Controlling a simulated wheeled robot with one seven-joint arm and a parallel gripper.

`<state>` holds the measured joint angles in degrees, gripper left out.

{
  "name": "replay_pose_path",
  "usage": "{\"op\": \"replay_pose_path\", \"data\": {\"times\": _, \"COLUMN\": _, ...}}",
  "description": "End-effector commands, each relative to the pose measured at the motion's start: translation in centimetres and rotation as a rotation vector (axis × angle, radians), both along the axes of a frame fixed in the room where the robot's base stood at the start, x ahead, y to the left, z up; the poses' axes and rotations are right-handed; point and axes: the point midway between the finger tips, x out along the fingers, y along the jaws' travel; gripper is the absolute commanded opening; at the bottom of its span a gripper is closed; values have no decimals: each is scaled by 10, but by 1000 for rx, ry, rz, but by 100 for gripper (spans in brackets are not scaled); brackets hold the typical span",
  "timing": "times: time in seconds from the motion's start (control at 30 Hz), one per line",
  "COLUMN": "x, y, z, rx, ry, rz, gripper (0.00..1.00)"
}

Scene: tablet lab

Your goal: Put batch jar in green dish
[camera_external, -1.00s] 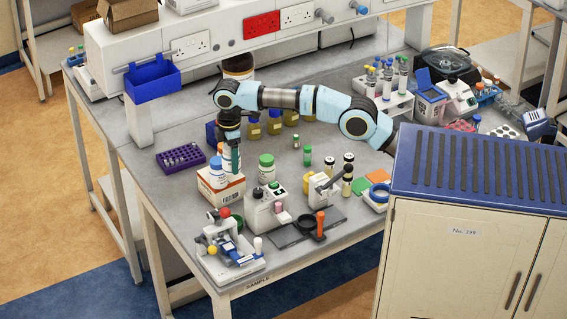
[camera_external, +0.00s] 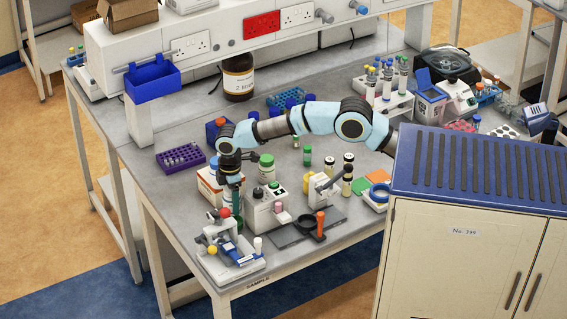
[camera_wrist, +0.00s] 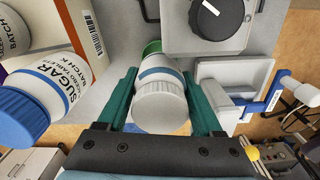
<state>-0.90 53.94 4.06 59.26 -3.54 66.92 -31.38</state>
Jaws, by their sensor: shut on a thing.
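Part of the green dish (camera_wrist: 152,47) shows just beyond the jar's far end. I cannot tell whether the jar touches it. In the external view the arm and gripper mostly hide the jar and dish.
A blue-capped sugar jar (camera_wrist: 48,92) marked batch K stands close left of my gripper, by an orange-and-white box (camera_external: 208,186). A white device with a black knob (camera_external: 265,207) is close on the right. A small microscope-like instrument (camera_external: 230,246) stands in front.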

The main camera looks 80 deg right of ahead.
Motion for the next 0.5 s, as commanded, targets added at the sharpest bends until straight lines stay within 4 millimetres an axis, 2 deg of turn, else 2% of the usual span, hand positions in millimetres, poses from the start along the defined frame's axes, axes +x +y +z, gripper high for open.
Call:
{"op": "replay_pose_path", "data": {"times": 0.2, "x": -1, "y": 0, "z": -30, "rx": 0, "ry": 3, "rz": 0, "gripper": 0}}
{"op": "replay_pose_path", "data": {"times": 0.5, "x": 0, "y": 0, "z": -37, "rx": 0, "ry": 0, "rz": 0, "gripper": 0}}
